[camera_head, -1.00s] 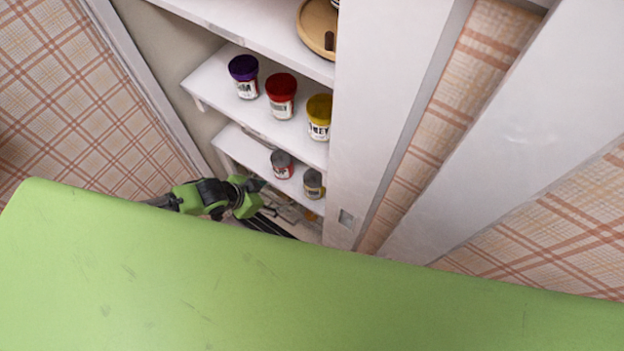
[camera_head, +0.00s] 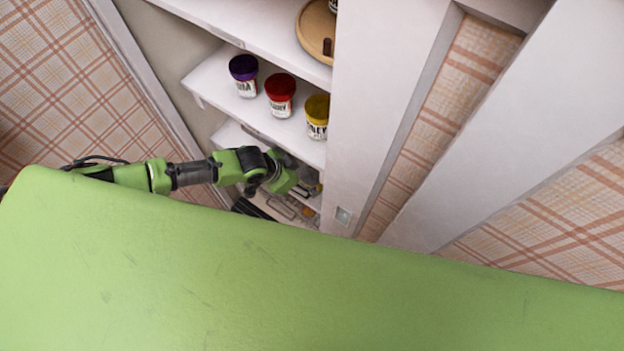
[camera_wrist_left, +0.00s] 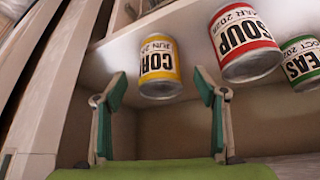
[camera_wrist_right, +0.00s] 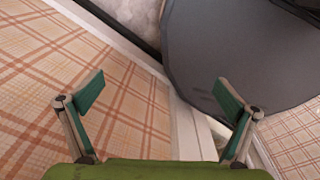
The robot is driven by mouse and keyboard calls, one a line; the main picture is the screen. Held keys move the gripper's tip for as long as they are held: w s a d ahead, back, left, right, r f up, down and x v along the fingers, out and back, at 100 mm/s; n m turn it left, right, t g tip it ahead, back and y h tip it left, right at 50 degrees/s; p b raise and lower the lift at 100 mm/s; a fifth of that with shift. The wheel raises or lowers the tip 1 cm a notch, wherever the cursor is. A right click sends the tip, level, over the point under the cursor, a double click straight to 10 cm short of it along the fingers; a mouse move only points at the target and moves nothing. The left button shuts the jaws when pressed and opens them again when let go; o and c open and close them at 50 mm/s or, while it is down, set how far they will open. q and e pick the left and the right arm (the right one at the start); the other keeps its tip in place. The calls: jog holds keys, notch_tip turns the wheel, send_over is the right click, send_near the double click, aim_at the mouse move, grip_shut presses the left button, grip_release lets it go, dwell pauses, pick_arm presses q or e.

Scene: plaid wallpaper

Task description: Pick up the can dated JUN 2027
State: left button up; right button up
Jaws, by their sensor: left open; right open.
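In the left wrist view a yellow-labelled can (camera_wrist_left: 160,70) reads CORN and a date starting JUN 20, its last digits unclear; the text is upside down. My left gripper (camera_wrist_left: 161,92) is open and empty, its fingers apart on either side of that can in the picture, with the can ahead of the fingertips. A red SOUP can (camera_wrist_left: 243,45), dated MAR, and a green PEAS can (camera_wrist_left: 301,62), dated OCT, stand beside it. In the head view my left arm (camera_head: 260,168) largely hides these cans. My right gripper (camera_wrist_right: 160,95) is open and empty.
Purple-lidded (camera_head: 244,76), red-lidded (camera_head: 280,95) and yellow-lidded jars (camera_head: 317,117) stand on the shelf above. A round wooden tray (camera_head: 314,32) is higher up. A white cabinet panel (camera_head: 375,90) bounds the shelves on the right. A dark grey rounded surface (camera_wrist_right: 225,60) is near my right gripper.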

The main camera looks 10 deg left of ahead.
pick_arm(q)
jog(key=x, duration=0.4)
jog(key=shift+w+d+r+b, duration=0.25)
jog(key=shift+d+b, duration=0.05)
jog(key=shift+w+d+f, duration=0.2)
jog(key=shift+w+f, duration=0.05)
jog(key=shift+f, duration=0.4)
jog(key=c, duration=1.4)
